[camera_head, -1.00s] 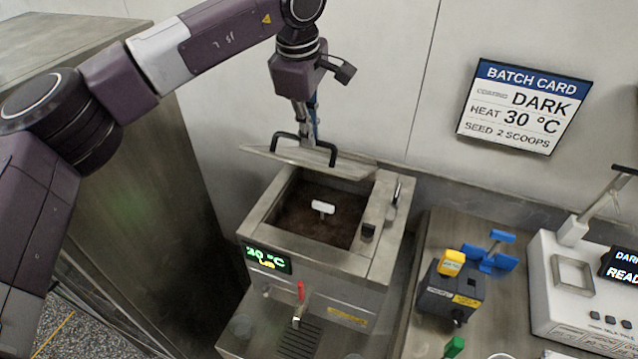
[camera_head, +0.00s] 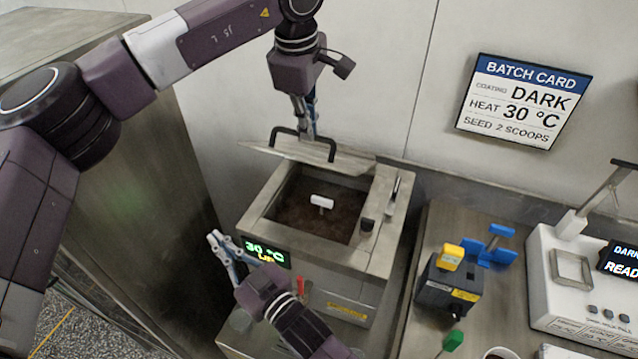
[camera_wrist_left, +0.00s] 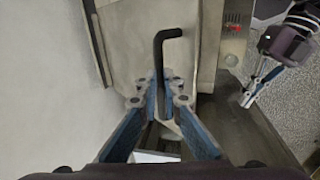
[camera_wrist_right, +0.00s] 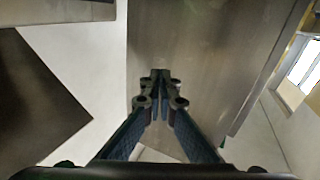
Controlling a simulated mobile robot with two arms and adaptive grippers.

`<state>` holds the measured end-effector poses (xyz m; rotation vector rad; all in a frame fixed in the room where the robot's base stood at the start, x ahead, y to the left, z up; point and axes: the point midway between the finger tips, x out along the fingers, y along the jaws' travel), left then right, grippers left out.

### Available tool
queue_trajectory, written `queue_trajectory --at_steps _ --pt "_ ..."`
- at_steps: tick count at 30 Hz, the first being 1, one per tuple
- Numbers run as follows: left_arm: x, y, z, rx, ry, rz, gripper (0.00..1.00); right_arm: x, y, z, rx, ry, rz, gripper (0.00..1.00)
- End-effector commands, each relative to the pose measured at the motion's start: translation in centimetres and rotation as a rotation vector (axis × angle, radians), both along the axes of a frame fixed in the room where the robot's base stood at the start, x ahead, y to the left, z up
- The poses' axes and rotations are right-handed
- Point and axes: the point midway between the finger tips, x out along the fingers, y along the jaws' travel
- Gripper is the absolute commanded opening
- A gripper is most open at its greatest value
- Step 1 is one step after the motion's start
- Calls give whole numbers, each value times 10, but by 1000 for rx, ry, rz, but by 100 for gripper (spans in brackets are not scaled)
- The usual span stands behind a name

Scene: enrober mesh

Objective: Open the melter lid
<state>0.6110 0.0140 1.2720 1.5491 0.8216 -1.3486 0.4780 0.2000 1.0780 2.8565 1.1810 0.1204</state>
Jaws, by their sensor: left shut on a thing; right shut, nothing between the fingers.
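The melter (camera_head: 375,253) stands at the centre of the head view with its top open, showing dark brown contents and a white T-shaped piece (camera_head: 322,202) inside. Its lid (camera_head: 265,151) is tilted up at the back edge, with a black bar handle (camera_head: 332,150) on it. My left gripper (camera_head: 310,138) is shut on the lid handle, which also shows between its fingers in the left wrist view (camera_wrist_left: 158,50). My right gripper (camera_head: 213,238) is shut and empty in front of the melter's left front corner, near the green 30 °C display (camera_head: 267,252). Its closed fingertips show in the right wrist view (camera_wrist_right: 159,85).
A tall metal cabinet (camera_head: 140,200) stands left of the melter. On the bench (camera_head: 420,300) to the right are a dark box with a yellow top (camera_head: 450,285), a blue piece (camera_head: 490,252) and a white machine (camera_head: 560,295). A batch card (camera_head: 523,100) hangs on the wall.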

Motion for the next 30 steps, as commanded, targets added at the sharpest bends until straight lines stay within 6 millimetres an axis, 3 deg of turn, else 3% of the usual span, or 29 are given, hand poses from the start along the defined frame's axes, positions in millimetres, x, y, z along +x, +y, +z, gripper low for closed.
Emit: queue_trajectory --at_steps 4,10,20,30 --pt "4 0 -6 -3 -6 8 0 23 -7 28 -263 -400 -34 0" --pt "4 0 -6 -3 -5 8 0 31 -34 40 -535 -803 -123 0" --pt "4 0 -6 -3 -6 9 0 16 -111 41 -901 -1284 -373 0" --pt "4 0 -6 -4 -6 9 0 -18 -189 37 -1305 -1656 -668 0"
